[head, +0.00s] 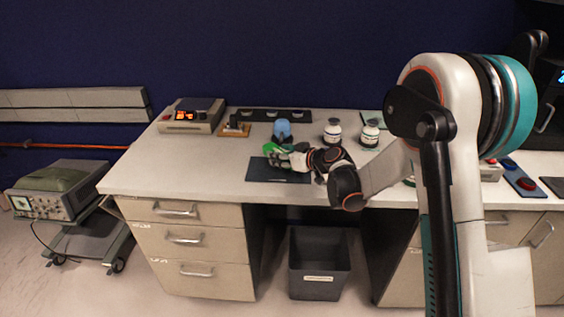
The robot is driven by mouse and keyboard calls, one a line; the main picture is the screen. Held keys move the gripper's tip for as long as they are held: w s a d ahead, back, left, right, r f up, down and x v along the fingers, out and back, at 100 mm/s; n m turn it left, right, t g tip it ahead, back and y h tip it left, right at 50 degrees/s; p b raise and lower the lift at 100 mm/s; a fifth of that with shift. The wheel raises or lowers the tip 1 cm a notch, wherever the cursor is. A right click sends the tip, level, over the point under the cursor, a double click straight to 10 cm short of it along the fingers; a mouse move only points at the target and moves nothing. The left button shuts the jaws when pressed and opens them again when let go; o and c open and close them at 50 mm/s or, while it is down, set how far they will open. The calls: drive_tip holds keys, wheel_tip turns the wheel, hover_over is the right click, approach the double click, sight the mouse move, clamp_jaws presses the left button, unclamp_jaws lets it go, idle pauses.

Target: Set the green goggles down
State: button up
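The green goggles (271,149) show as a small bright green shape at the tip of my gripper (276,157), over the dark mat (263,174) on the white desk (170,178). My gripper reaches in from the right and covers part of the goggles. The goggles appear to be between or against the fingers. At this size I cannot tell whether the fingers are closed on them, or whether the goggles touch the mat.
A blue rounded object (282,129) stands just behind the gripper. Two white jars, one (332,132) and another (370,133), stand to its right. An instrument (192,115) sits at the back left. A grey bin (319,265) is under the desk. The desk's left part is clear.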

drive_tip(key=shift+f, duration=0.8)
drive_tip(key=shift+f+b, duration=0.45)
drive_tip(key=shift+b, duration=0.05)
drive_tip(key=shift+f, duration=0.15)
drive_tip(key=o, duration=1.1)
drive_tip(key=shift+o, duration=0.2)
